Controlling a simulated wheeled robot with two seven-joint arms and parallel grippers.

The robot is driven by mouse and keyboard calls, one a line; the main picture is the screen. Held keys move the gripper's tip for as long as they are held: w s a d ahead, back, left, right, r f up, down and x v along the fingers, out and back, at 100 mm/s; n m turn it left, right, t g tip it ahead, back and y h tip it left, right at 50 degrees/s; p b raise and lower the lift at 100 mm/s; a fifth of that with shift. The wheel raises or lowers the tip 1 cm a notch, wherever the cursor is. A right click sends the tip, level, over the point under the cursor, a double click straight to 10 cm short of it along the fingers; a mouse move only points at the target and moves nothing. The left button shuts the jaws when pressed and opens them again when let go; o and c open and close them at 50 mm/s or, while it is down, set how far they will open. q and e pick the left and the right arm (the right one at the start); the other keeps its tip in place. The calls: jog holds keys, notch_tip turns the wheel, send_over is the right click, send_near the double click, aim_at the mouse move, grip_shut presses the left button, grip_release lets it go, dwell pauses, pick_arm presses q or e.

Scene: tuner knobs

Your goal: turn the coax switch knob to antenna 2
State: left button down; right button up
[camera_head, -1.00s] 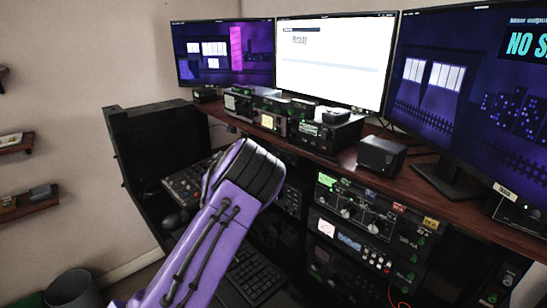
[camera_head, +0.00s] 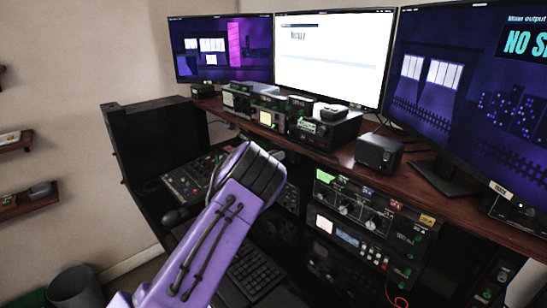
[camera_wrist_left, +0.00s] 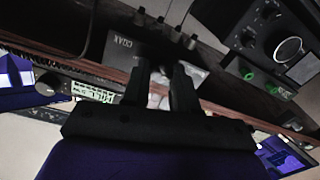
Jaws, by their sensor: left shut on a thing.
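In the left wrist view, a dark box marked COAX (camera_wrist_left: 121,47) lies just beyond my left gripper (camera_wrist_left: 160,74). The gripper's two black fingers stand on either side of a pale grey knob (camera_wrist_left: 158,93), which shows partly in the gap, and are shut on it. Which position the knob points to cannot be read. In the head view, my purple left arm reaches up from the lower left. Its dark end hides the fingertips and the coax switch. My right gripper is not in view.
Three monitors, the middle one white (camera_head: 325,60), stand along the back of the wooden desk shelf. Radios and a small black box (camera_head: 378,153) sit on it. Rack units with knobs (camera_head: 365,213) are right of my arm. A mixer (camera_head: 190,187) and keyboard (camera_head: 255,275) lie lower.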

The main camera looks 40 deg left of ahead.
pick_arm(q)
jog(key=shift+f, duration=0.1)
jog(key=shift+d+f+m+b, duration=0.1)
jog(key=shift+f+m+b, duration=0.05)
jog(key=shift+m+b, duration=3.5)
jog(key=shift+f+m+b, duration=0.15)
jog(key=shift+m+b, duration=2.75)
jog(key=shift+m, duration=1.45)
jog(key=c, duration=0.9)
grip_release()
jog(key=shift+s, duration=0.1)
jog(key=shift+r, duration=0.15)
